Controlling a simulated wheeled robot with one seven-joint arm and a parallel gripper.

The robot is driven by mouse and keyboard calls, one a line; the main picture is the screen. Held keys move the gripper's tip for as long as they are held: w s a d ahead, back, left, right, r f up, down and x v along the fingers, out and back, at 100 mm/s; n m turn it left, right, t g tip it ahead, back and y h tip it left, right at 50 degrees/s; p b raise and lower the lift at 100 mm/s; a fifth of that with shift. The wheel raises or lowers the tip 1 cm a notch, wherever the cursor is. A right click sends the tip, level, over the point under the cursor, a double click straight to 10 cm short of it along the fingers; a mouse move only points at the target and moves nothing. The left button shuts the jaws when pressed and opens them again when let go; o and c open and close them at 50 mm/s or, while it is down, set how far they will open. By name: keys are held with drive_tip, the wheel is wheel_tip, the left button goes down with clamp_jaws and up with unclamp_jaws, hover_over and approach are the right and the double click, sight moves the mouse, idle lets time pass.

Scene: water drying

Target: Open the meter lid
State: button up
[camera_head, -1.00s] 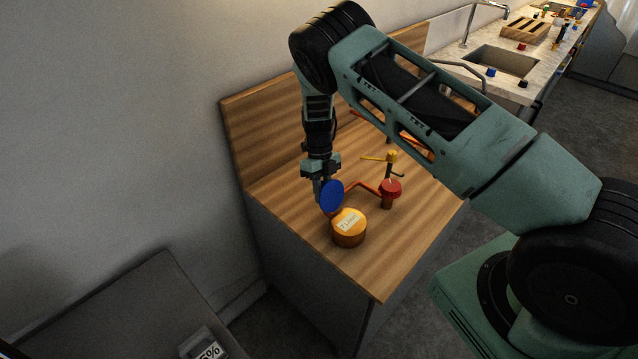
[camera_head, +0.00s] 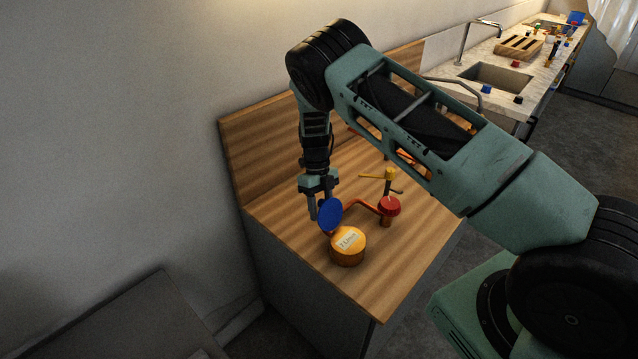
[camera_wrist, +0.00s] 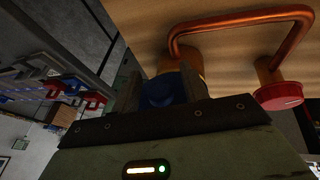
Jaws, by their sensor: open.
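The meter (camera_head: 347,252) is a round orange-yellow body with a pale label on its face, on the wooden counter. Its blue lid (camera_head: 331,214) stands raised at the back edge of the body, tilted up and away from the face. My gripper (camera_head: 318,212) points down just behind and left of the lid, its fingertips close to it. In the wrist view the blue lid (camera_wrist: 162,90) shows between my open fingers, with part of the meter behind it. Whether a finger touches the lid cannot be told.
A copper-red pipe (camera_head: 362,205) runs from the meter to a red round part (camera_head: 389,206). A yellow-handled valve (camera_head: 385,175) stands behind. The wooden counter (camera_head: 385,280) is clear in front. A wooden backboard (camera_head: 236,150) stands close behind my gripper.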

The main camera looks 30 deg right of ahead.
drive_tip(key=b+v, duration=0.5)
drive_tip(key=v, duration=1.1)
drive_tip(key=shift+w+r, duration=0.2)
drive_tip(key=s+a+r+n+t+b, duration=0.1)
drive_tip(key=s+a+r+n, duration=0.3)
drive_tip(key=s+a+n, duration=0.55)
drive_tip(key=s+a+r+n+t+b, duration=0.1)
drive_tip(key=s+a+r+n, duration=0.3)
drive_tip(key=s+a+n, duration=0.5)
drive_tip(key=s+d+f+n+t, duration=0.1)
drive_tip(key=s+n+t, duration=0.1)
drive_tip(key=s+n, duration=1.9)
drive_tip(key=shift+d+n+h, duration=0.2)
drive_tip(key=shift+n+h, duration=0.1)
drive_tip(key=shift+n, duration=0.05)
